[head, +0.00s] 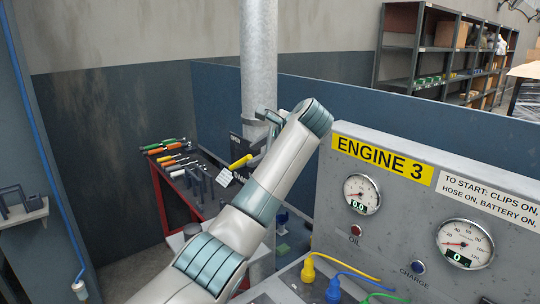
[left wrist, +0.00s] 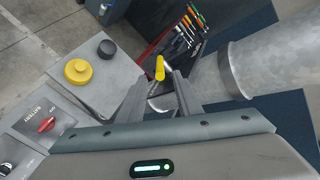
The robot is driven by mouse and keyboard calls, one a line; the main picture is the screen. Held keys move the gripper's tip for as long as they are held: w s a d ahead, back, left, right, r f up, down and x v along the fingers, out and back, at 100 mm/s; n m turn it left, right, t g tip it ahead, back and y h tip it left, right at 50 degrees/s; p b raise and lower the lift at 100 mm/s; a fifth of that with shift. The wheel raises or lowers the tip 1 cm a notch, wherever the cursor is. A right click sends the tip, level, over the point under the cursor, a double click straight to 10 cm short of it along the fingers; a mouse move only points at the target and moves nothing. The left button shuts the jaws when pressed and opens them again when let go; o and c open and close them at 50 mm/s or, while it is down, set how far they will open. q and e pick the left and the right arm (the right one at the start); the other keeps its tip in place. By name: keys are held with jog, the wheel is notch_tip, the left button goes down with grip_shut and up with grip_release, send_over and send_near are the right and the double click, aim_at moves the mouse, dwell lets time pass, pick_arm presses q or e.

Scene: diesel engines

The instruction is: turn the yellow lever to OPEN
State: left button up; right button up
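The yellow lever (head: 240,161) sits in front of the vertical grey pipe (head: 258,60), left of my left gripper (head: 262,125) in the head view. A dark plate behind it carries white lettering, partly hidden; "OPEN" seems to be at its top. In the left wrist view the lever (left wrist: 160,68) shows as a short yellow bar just beyond and between my fingertips (left wrist: 161,78). The fingers are apart with nothing clearly gripped; I cannot tell whether they touch the lever. My own forearm and wrist hide part of the valve area. My right gripper is not in view.
The grey Engine 3 panel (head: 400,215) with gauges stands at the right, close to my arm. A tool bench (head: 183,172) stands behind the lever. A yellow cap (left wrist: 78,72), a black cap (left wrist: 106,49) and a red battery knob (left wrist: 47,124) lie left in the wrist view.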

pick_arm(q)
jog(key=b+v, duration=0.2)
jog(key=v, duration=0.5)
jog(key=shift+s+d, duration=0.1)
